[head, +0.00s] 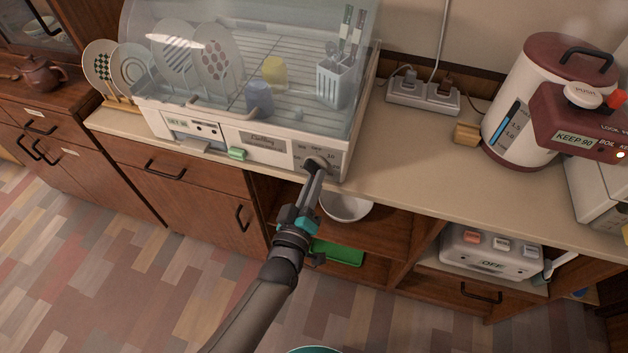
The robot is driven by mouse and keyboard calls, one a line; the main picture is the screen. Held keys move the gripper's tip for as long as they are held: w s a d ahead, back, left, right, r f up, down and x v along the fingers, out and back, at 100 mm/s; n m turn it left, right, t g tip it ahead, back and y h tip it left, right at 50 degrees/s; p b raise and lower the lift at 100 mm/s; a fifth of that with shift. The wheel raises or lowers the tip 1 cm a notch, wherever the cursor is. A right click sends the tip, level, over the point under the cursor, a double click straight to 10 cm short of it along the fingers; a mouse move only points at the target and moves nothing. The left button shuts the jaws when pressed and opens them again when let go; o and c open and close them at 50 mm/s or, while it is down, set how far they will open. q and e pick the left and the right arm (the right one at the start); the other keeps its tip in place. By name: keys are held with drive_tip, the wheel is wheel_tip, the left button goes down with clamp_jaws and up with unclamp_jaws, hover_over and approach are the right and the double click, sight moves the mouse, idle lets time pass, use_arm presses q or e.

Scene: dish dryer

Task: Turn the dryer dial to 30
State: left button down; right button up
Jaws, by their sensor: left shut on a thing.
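The dish dryer (265,143) stands on the counter with its clear cover over plates and cups. Its dial (321,161) is at the right end of the front panel, with small markings around it, a "30" partly legible to the right; its setting cannot be read. My left gripper (316,170) is at the dial with its fingers shut on it, and the fingers hide most of the dial. My right gripper is not in view.
A hot-water pot (518,112) stands on the counter to the right, near a power strip (422,95). A white bowl (345,206) sits on the open shelf below the dryer. The counter between dryer and pot is mostly clear.

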use_arm(q)
drive_tip(key=c, duration=0.8)
unclamp_jaws()
drive_tip(key=shift+c, duration=0.2)
drive_tip(key=shift+s, duration=0.1)
drive_tip(key=p+v, duration=0.2)
drive_tip(key=v, duration=1.3)
